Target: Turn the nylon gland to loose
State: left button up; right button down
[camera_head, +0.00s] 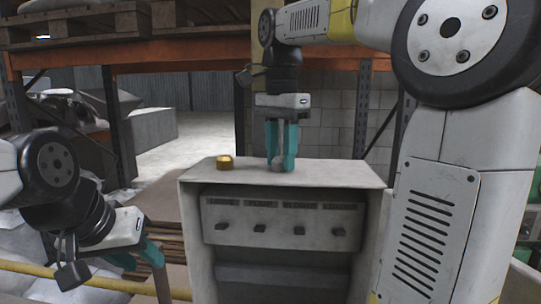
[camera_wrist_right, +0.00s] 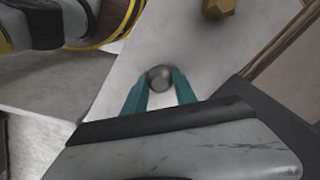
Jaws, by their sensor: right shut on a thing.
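The nylon gland is the grey, rounded piece (camera_head: 281,158) on top of the grey cabinet (camera_head: 215,174). In the right wrist view the gland (camera_wrist_right: 159,78) sits between the teal fingertips, its round top facing the camera. My right gripper (camera_head: 282,165) points straight down and is shut on the gland; its fingers partly hide the gland in the head view. The right gripper (camera_wrist_right: 158,86) has one finger on each side of it. My left gripper (camera_head: 143,258) is low at the left, away from the cabinet top, with its teal fingers apart and nothing visible between them.
A brass gland (camera_head: 225,163) stands on the cabinet top to the left; it also shows in the right wrist view (camera_wrist_right: 218,8). The cabinet front has a panel (camera_head: 282,212) with several dark knobs. A yellow rail (camera_head: 30,270) runs at lower left. The cabinet top's right side is clear.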

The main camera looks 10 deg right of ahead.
jog(key=n, duration=1.4)
jog(key=shift+n, duration=0.3)
jog(key=n, duration=0.3)
jog(key=shift+n, duration=0.3)
jog(key=n, duration=0.3)
jog(key=shift+n, duration=0.3)
jog(key=n, duration=0.3)
jog(key=shift+n, duration=2.1)
jog(key=c, duration=1)
grip_release()
